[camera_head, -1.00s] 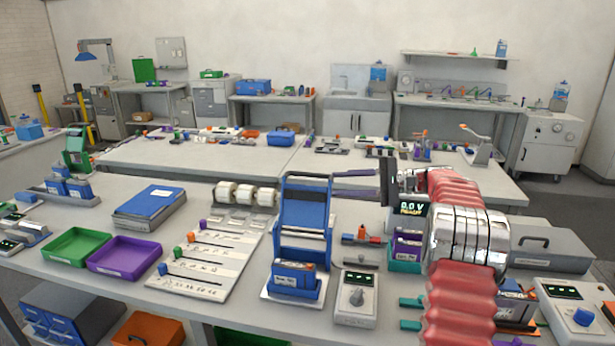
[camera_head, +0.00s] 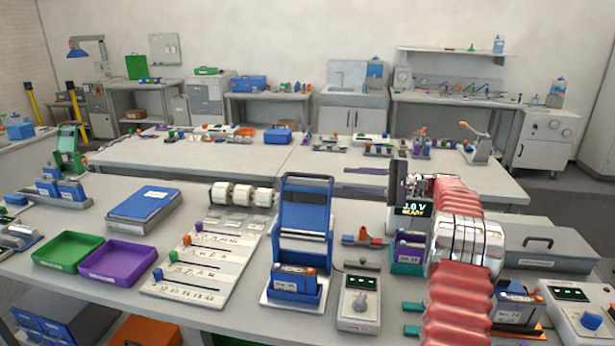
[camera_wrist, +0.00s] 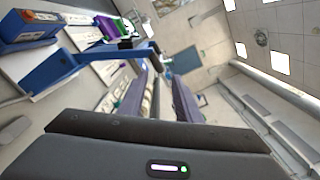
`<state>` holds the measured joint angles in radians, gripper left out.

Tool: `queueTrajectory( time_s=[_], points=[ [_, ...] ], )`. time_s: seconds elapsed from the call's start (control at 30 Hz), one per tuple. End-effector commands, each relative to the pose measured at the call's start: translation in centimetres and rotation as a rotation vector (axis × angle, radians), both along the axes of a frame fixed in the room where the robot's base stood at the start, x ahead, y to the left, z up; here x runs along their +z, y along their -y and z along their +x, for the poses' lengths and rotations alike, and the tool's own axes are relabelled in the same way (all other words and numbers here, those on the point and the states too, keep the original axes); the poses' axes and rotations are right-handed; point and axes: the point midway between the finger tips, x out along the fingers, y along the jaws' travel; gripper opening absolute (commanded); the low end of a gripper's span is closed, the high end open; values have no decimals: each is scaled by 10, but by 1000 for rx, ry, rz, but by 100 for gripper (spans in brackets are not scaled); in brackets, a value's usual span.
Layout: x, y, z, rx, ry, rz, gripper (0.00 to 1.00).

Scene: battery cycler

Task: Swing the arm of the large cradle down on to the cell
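The large cradle (camera_head: 302,252) stands near the front of the bench, its wide blue arm (camera_head: 305,215) raised upright. A blue cell (camera_head: 293,283) with an orange end sits in its base, below the arm and not covered by it. In the wrist view the blue arm (camera_wrist: 75,68) shows as a slanting bar, with a blue cell (camera_wrist: 28,28) at the upper left. My gripper (camera_head: 362,180) is to the right of the arm's upper end, its two dark fingers apart and nothing between them. The fingers also show apart in the wrist view (camera_wrist: 160,95).
A grey box with a dial (camera_head: 359,300) stands right of the cradle. A display (camera_head: 414,209) and purple-and-teal holder (camera_head: 409,252) are near my arm. Left are a sheet with colored knobs (camera_head: 205,260), a purple tray (camera_head: 118,282) and a green tray (camera_head: 68,276).

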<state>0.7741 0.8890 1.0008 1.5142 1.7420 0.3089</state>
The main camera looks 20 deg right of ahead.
Motion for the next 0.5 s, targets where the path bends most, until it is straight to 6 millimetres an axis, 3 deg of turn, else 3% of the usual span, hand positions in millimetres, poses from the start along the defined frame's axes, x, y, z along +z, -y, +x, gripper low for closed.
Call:
queueTrajectory(
  time_s=[0.27, 0.5],
  points=[
    [0, -10, 7, -4, 0, 0, 31],
    [1, -39, 26, -2, 0, 0, 31]
  ],
)
